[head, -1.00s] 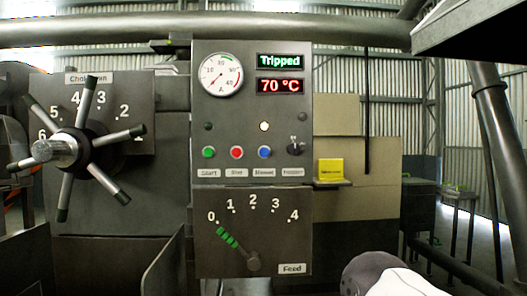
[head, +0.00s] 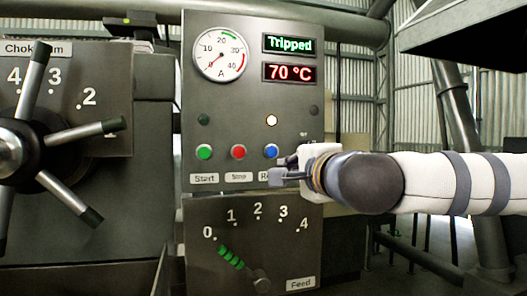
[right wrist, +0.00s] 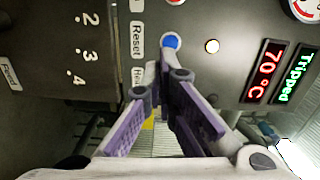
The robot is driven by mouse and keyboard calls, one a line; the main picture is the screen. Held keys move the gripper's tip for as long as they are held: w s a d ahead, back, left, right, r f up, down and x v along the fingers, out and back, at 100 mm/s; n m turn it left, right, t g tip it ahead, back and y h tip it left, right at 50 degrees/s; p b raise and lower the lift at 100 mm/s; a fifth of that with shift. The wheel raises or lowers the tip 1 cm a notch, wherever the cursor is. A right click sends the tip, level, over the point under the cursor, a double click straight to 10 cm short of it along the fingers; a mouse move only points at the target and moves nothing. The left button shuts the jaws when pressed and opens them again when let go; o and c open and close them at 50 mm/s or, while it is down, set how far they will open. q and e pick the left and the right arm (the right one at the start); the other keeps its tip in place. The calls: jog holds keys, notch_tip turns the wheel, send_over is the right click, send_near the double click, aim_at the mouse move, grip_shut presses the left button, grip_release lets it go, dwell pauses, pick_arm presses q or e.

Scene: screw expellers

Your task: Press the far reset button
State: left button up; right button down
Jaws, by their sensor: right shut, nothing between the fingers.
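The blue reset button (head: 271,151) is on the dark control panel, right of the red and green buttons. Its label is partly covered in the head view; the right wrist view reads "Reset" beside the blue button (right wrist: 171,41). My right gripper (head: 278,173) comes in from the right, just below the blue button in the picture. In the right wrist view the shut, empty fingers (right wrist: 165,72) point toward the button, their tips just short of it in the picture. I cannot tell whether they touch the panel. My left gripper is out of view.
The red stop button (head: 238,151) and green start button (head: 204,152) sit left of the blue one. The displays (head: 289,44) read "Tripped" and "70 °C", and a lamp (head: 272,120) glows. The feed lever (head: 260,284) is below; the spoked choke wheel (head: 12,153) is at left.

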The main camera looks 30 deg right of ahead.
aim_at(273, 150)
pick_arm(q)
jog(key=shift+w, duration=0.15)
pick_arm(e)
jog(key=shift+s+d+r+m, duration=0.2)
jog(key=shift+d+r, duration=0.1)
jog(key=shift+r, duration=0.2)
jog(key=shift+s+d+r+m, duration=0.2)
jog(key=shift+d+r, duration=0.05)
jog(key=shift+r, duration=0.25)
jog(key=x, duration=1.4)
jog(key=shift+r, duration=0.2)
